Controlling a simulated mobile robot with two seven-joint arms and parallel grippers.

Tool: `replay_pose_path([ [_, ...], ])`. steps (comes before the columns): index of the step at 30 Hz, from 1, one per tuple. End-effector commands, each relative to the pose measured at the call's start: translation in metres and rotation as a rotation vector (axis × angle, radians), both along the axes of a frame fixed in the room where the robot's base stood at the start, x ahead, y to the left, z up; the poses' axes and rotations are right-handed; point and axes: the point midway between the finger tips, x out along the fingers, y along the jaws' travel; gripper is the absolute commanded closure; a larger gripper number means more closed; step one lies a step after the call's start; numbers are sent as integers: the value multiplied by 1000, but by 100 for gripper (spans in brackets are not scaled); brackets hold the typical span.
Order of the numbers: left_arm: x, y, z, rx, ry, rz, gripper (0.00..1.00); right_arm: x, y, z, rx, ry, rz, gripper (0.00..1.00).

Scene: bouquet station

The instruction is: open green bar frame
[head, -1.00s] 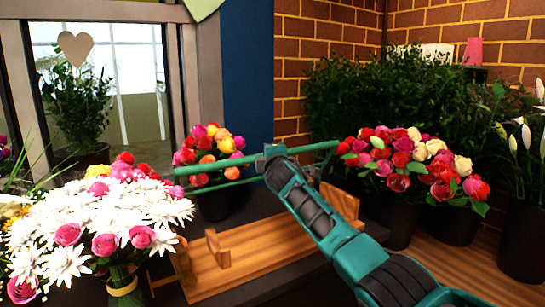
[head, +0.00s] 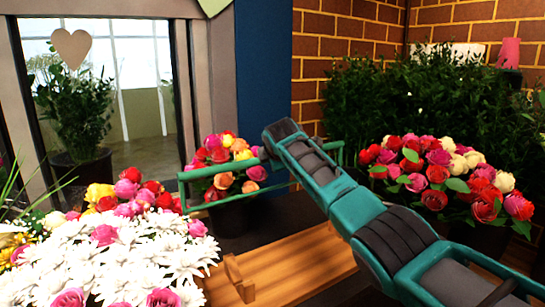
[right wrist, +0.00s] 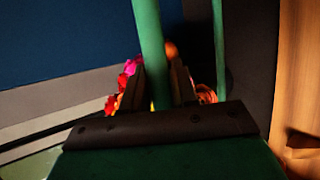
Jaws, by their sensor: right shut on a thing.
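The green bar frame (head: 219,171) spans the middle of the head view, in front of a bucket of mixed roses. Its long upper bar runs left and right of my right gripper (head: 266,157), with a thinner rail below. In the right wrist view the green bar (right wrist: 150,45) passes between the two dark fingers of my right gripper (right wrist: 156,88), which is shut on it. A second, thinner green bar (right wrist: 219,50) runs beside it. My right arm hides part of the frame in the head view. My left gripper is not in view.
A wooden stand (head: 290,268) with an upright block lies below the frame. White daisies with roses (head: 130,255) crowd the left front. Rose buckets (head: 440,175) and dense greenery (head: 430,110) stand at the right. A brick wall (head: 350,30) and a window (head: 105,90) are behind.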

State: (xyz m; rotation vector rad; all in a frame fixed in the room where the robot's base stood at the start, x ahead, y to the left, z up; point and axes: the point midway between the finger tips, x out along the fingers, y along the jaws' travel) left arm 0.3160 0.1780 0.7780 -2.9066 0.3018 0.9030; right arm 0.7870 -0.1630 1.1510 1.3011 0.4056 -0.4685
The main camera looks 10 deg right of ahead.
Motion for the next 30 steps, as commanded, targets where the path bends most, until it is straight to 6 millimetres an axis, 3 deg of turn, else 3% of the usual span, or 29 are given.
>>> replay_pose_path([
  [14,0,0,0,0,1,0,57,-2,-1,-2,-9,19,-2,100],
  [15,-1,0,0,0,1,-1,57,-2,-1,-2,-9,19,-2,71],
  [21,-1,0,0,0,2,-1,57,-2,-1,-2,-7,17,-2,52],
  [30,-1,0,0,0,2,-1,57,-2,-1,-1,-6,16,-2,52],
])
